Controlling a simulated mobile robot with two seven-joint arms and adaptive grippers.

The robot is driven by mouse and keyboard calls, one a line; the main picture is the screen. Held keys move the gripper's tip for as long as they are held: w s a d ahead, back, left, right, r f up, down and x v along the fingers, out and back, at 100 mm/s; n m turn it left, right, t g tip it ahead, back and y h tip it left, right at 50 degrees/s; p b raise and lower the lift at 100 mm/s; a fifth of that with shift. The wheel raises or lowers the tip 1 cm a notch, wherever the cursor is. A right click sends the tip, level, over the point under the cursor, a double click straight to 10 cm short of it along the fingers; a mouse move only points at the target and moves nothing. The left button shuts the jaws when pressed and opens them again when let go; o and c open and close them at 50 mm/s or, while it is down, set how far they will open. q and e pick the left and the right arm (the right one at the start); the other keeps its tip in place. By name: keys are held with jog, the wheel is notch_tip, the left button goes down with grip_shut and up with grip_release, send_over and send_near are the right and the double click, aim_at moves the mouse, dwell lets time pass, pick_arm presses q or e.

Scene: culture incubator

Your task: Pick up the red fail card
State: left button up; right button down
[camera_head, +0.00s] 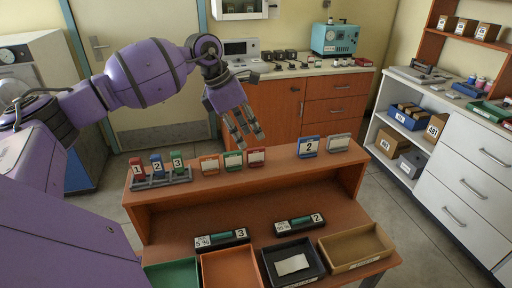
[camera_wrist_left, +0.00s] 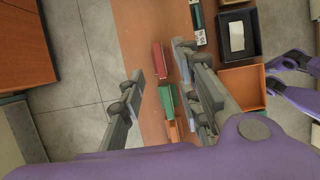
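The red card (camera_head: 256,157) stands on the raised back shelf of the desk, at the right end of a row of three. The green card (camera_head: 233,161) and the orange card (camera_head: 209,164) stand to its left. In the left wrist view, the red card (camera_wrist_left: 157,58) appears between the spread fingers, beyond their tips, with the green card (camera_wrist_left: 166,98) beside it. My left gripper (camera_head: 251,142) is open and empty, just above the red card; it also shows in the left wrist view (camera_wrist_left: 158,65). The exact gap to the card cannot be told.
A rack (camera_head: 160,180) with red, blue and green numbered pieces stands left of the cards. A blue card marked 2 (camera_head: 308,147) and a grey one (camera_head: 338,143) stand to the right. Trays, including an orange tray (camera_head: 230,284), lie along the desk's front.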

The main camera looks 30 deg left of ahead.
aim_at(256, 148)
pick_arm(q)
jog(key=p+x, duration=0.1)
jog(key=x, duration=0.6)
jog(key=shift+w+f, duration=0.1)
jog(key=shift+f, duration=0.15)
grip_shut()
